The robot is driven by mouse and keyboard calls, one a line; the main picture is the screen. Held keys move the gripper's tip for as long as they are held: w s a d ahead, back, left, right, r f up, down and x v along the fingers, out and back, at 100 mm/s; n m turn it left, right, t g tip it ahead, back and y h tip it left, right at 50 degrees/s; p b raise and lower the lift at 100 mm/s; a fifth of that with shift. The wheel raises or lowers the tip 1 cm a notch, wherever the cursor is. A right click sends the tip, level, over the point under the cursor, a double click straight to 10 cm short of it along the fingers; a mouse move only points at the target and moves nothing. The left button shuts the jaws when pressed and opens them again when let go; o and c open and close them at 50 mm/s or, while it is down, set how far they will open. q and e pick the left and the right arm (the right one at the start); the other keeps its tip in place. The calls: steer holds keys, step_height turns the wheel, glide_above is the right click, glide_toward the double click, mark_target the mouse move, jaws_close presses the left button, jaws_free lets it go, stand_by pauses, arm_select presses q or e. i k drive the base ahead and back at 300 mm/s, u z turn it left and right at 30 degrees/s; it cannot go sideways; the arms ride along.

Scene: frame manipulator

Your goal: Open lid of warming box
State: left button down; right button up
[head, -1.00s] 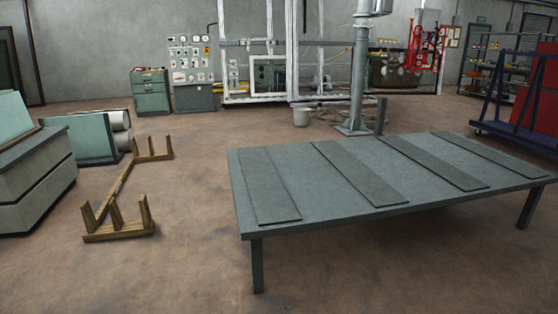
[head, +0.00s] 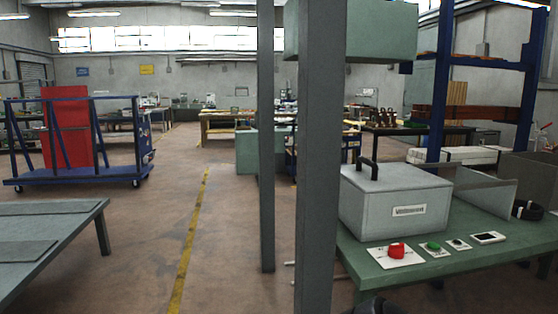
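The warming box is most likely the light grey box (head: 395,215) with a label on its front, standing on a green workbench (head: 365,268) at the right of the head view. Its lid (head: 400,180) looks shut, and a dark handle (head: 368,168) stands up from it near the left side. A grey post in front hides a little of the view beside its left edge. Neither of my grippers shows.
A thick grey post (head: 318,170) and a thinner one (head: 266,150) stand left of the bench. A low table (head: 60,212) is at left. Floor between is clear.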

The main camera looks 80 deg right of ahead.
mark_target(388, 167)
steer(key=z, duration=2.25)
